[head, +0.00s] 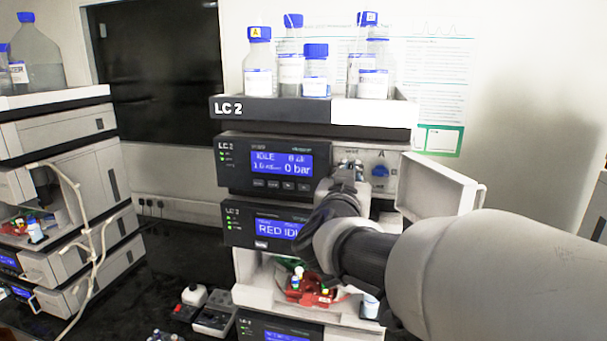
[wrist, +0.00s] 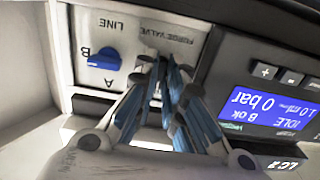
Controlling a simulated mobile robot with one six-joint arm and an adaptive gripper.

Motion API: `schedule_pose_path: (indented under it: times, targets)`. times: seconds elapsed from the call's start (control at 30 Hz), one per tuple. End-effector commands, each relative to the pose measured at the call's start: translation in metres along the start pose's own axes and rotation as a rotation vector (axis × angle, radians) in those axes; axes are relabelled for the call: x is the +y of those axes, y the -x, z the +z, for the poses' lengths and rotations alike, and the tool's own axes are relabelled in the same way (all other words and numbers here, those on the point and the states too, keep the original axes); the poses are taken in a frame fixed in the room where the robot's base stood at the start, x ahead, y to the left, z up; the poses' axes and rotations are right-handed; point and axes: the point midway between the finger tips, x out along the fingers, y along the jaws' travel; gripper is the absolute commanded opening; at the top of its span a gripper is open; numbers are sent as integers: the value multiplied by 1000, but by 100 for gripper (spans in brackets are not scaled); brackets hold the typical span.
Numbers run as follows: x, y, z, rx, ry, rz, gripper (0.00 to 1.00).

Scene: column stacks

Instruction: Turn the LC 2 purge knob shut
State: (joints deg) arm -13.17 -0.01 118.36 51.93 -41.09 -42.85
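The LC 2 pump module (head: 266,166) shows IDLE and 0 bar on its blue screen. Its panel is upside down in the wrist view, with the PURGE VALVE label (wrist: 165,35) just beyond my fingertips. My gripper (head: 346,174) reaches this panel, right of the screen. In the wrist view my gripper (wrist: 160,64) has its blue-padded fingers close together at the purge valve spot. The fingers hide the purge knob, so its angle and any grip on it cannot be told. A separate blue LINE A/B knob (wrist: 102,60) sits beside it, apart from my fingers.
An open white door (head: 440,184) stands out right of the panel, close to my arm. Blue-capped bottles (head: 315,75) stand in the LC 2 top tray (head: 310,110). Another instrument stack (head: 60,130) is at left. Small devices (head: 212,318) lie on the dark bench.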

Motion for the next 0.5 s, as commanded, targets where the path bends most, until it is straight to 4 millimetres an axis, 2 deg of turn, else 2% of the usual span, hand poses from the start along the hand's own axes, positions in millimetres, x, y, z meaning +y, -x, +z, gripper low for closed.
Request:
schedule_pose_path:
  times: [0.2, 0.5]
  targets:
    - [0, 0, 0, 1, 2, 0, 27]
    - [0, 0, 0, 1, 2, 0, 28]
